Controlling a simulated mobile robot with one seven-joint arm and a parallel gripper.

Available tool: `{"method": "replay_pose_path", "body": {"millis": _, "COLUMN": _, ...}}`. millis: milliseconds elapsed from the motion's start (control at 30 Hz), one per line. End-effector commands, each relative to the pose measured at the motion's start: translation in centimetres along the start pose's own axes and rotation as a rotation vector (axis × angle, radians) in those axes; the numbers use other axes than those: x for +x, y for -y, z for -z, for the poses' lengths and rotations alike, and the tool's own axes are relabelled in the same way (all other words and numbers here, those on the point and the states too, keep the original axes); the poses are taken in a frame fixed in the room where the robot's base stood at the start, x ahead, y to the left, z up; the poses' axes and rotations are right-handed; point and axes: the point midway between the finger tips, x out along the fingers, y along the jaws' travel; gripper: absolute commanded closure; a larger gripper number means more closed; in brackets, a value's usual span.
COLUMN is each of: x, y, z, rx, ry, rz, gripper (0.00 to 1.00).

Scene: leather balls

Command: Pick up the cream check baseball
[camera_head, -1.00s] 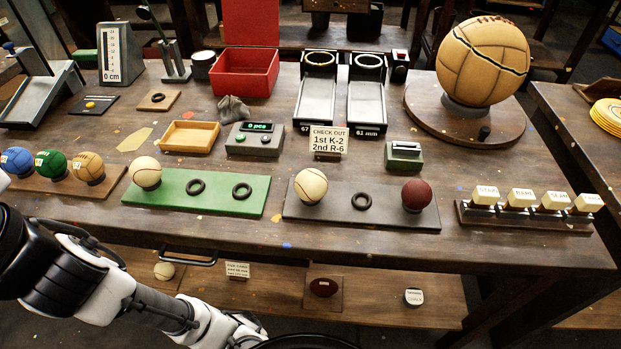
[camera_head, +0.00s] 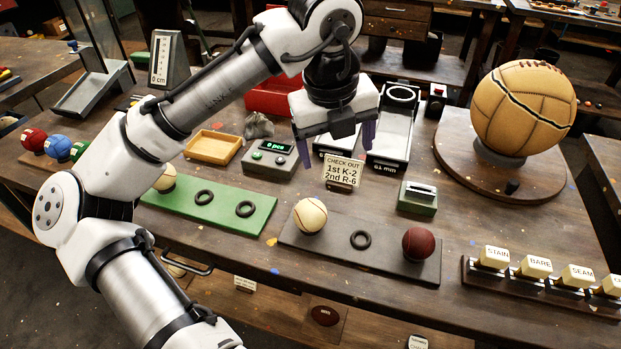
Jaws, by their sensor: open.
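A second cream ball (camera_head: 164,180) sits on the green board, partly hidden by my arm. I cannot tell from markings which is the check baseball. My gripper (camera_head: 334,150) is open and empty, fingers pointing down above the table, up and slightly right of the grey-board ball and apart from it.
The sign (camera_head: 343,171) stands just below my gripper in the picture. A large tan ball (camera_head: 522,108) stands on a round wooden base. Labelled blocks (camera_head: 536,267) line the right front.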

Motion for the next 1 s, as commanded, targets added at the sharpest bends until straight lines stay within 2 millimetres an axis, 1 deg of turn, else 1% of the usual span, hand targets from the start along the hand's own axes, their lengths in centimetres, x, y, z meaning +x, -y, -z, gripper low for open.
{"method": "replay_pose_path", "body": {"millis": 33, "x": 0.4, "y": -1.4, "z": 0.4, "rx": 0.033, "ry": -0.046, "rz": -0.086, "gripper": 0.18}}
{"method": "replay_pose_path", "body": {"millis": 100, "x": 0.7, "y": -2.6, "z": 1.0, "rx": 0.071, "ry": -0.098, "rz": -0.16, "gripper": 0.18}}
{"method": "replay_pose_path", "body": {"millis": 200, "x": 1.4, "y": -3.6, "z": 1.5, "rx": 0.097, "ry": -0.137, "rz": -0.207, "gripper": 0.18}}
{"method": "replay_pose_path", "body": {"millis": 267, "x": 2.3, "y": -3.9, "z": 1.6, "rx": 0.101, "ry": -0.144, "rz": -0.213, "gripper": 0.18}}
{"method": "replay_pose_path", "body": {"millis": 500, "x": 6.8, "y": -4.9, "z": 2.2, "rx": 0.098, "ry": -0.14, "rz": -0.212, "gripper": 0.18}}
{"method": "replay_pose_path", "body": {"millis": 600, "x": 8.2, "y": -5.2, "z": 2.3, "rx": 0.099, "ry": -0.139, "rz": -0.21, "gripper": 0.18}}
{"method": "replay_pose_path", "body": {"millis": 833, "x": 9.7, "y": -5.5, "z": 2.4, "rx": 0.097, "ry": -0.138, "rz": -0.209, "gripper": 0.18}}
{"method": "replay_pose_path", "body": {"millis": 1000, "x": 12.1, "y": -6.3, "z": 2.1, "rx": 0.097, "ry": -0.137, "rz": -0.211, "gripper": 0.18}}
